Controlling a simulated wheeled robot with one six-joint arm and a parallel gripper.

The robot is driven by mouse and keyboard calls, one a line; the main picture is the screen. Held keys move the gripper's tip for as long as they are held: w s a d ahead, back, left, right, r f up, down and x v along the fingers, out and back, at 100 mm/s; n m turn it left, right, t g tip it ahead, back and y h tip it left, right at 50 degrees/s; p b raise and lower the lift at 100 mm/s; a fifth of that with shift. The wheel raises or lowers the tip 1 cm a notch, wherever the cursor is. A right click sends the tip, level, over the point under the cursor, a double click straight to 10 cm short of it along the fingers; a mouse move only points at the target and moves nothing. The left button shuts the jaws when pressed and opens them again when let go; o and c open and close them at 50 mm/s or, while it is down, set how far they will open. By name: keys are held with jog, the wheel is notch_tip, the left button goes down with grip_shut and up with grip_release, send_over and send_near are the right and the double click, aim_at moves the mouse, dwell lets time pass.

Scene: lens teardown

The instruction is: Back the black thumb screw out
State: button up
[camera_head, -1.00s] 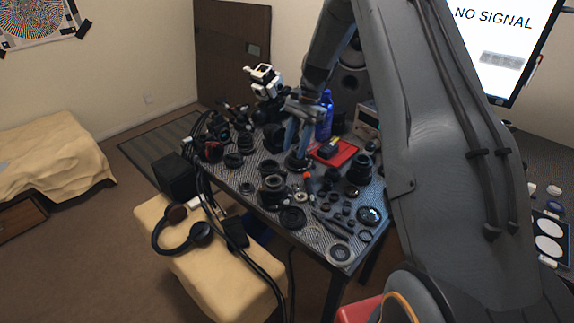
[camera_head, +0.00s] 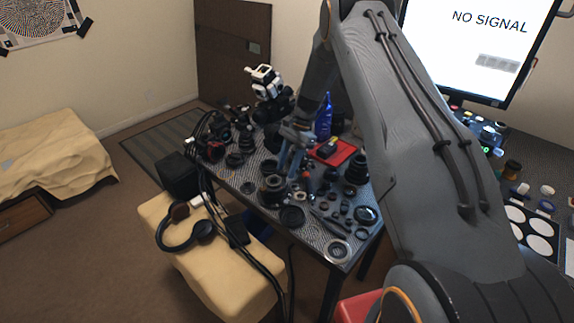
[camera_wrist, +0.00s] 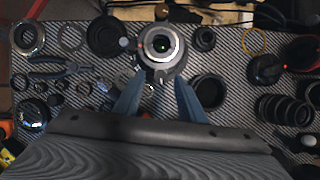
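My gripper (camera_head: 291,162) is over the cluttered workbench. In the wrist view my gripper (camera_wrist: 158,98) has its two blue fingers apart, with no object visibly clamped between them. A lens body with a pale grey ring and dark glass centre (camera_wrist: 160,44) stands just beyond the fingertips; it appears to be the dark lens (camera_head: 272,188) near the bench's front edge in the head view. Small silver parts lie close to the left fingertip. I cannot pick out the black thumb screw with certainty; the parts are small and dark.
The patterned bench top (camera_head: 250,178) is crowded with lens rings and barrels. Pliers (camera_wrist: 55,68) lie left in the wrist view, stacked black rings (camera_wrist: 285,108) right. A red tray (camera_head: 331,152) and blue bottle (camera_head: 324,118) stand behind. Cables hang over the left edge.

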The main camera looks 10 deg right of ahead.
grip_shut()
jog(key=shift+f+b, duration=0.1)
jog(key=shift+b, duration=0.25)
jog(key=shift+w+a+f+n+g+b, duration=0.15)
jog(key=shift+n+g+b, duration=0.25)
jog(key=shift+n+b, duration=0.75)
jog(key=n+h+b, duration=0.1)
jog(key=n+b, duration=0.1)
jog(key=b, duration=0.1)
jog(key=shift+w+g, duration=0.15)
jog(key=shift+g, duration=0.15)
jog(key=n+b, duration=0.1)
jog(key=n+h+b, duration=0.1)
jog(key=n, duration=0.1)
jog(key=shift+a+g+b, duration=0.2)
jog(key=shift+g+b, duration=0.1)
jog(key=shift+b, duration=0.05)
jog(key=shift+a+r+n+g+h+b, duration=0.15)
jog(key=shift+n+h+b, duration=0.15)
jog(key=shift+n+b, duration=0.35)
jog(key=shift+r+n+g+h+b, duration=0.15)
jog(key=shift+n+h+b, duration=0.15)
jog(key=shift+n, duration=0.6)
jog(key=shift+f, duration=0.1)
